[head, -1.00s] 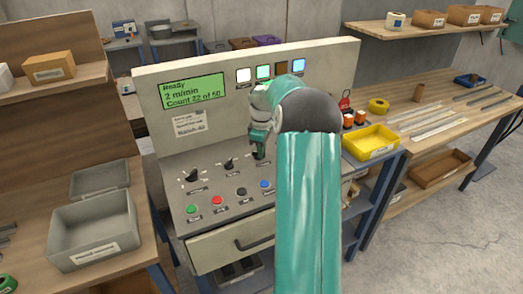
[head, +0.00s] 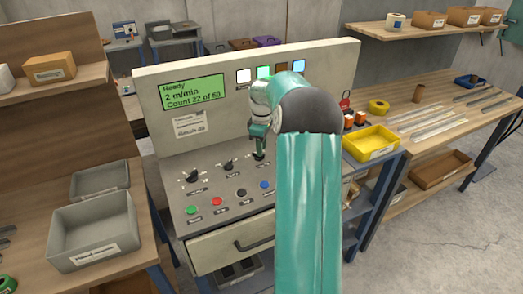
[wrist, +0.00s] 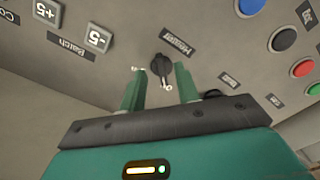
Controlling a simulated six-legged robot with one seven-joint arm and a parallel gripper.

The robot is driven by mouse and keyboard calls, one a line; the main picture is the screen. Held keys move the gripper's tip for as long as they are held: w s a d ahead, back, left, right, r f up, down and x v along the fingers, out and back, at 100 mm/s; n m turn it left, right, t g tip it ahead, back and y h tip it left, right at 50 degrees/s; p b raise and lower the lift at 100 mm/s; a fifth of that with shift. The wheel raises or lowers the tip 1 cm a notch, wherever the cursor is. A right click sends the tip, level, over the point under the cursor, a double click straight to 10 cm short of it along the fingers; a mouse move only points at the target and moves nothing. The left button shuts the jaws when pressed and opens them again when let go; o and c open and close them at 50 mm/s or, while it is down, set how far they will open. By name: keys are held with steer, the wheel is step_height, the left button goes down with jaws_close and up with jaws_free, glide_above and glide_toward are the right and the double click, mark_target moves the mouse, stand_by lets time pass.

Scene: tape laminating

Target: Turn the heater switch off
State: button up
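The heater switch is a black rotary knob (wrist: 161,66) with a "Heater" label (wrist: 178,46) beside it in the wrist view. Small white marks sit around it, partly too small to read. My gripper (wrist: 160,72) is open, with one green finger on each side of the knob and a gap to each. In the head view my gripper (head: 258,143) points down at the sloped control panel (head: 210,165), just above the heater knob, which is mostly hidden there. Whether the fingertips touch the panel cannot be told.
Two other knobs (head: 228,166) stand left of my gripper. A red button (head: 217,201), a green button (head: 191,210) and a blue button (head: 264,184) line the panel's front. The upright panel with a green display (head: 193,93) rises behind. A yellow tray (head: 371,142) stands right.

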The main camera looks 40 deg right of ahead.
step_height(320, 180, up, 12)
steer(key=shift+f, duration=0.2)
steer(key=shift+a, duration=0.1)
stand_by(0.4)
steer(key=s+a+r+m+t, duration=0.1)
steer(key=s+a+r, duration=0.15)
steer(key=a, duration=0.45)
steer(key=s+a+r+m+h, duration=0.1)
steer(key=s+a+r, duration=0.15)
steer(key=a, duration=0.55)
steer(key=s+a+r+t, duration=0.1)
steer(key=s+a+r, duration=0.1)
steer(key=a+r, duration=0.35)
steer(key=s+a+f+m+t, duration=0.1)
steer(key=s+a+f+m, duration=0.1)
steer(key=s+a, duration=0.6)
steer(key=s+a+f+m+t+y, duration=0.1)
steer(key=s+a+f+m+t, duration=0.1)
steer(key=s+a+f, duration=0.3)
steer(key=s+a, duration=0.3)
steer(key=s, duration=0.1)
steer(key=shift+s+a+f+t, duration=0.15)
steer(key=shift+a+f+t, duration=0.15)
steer(key=shift+a, duration=0.05)
steer(key=shift+d, duration=0.15)
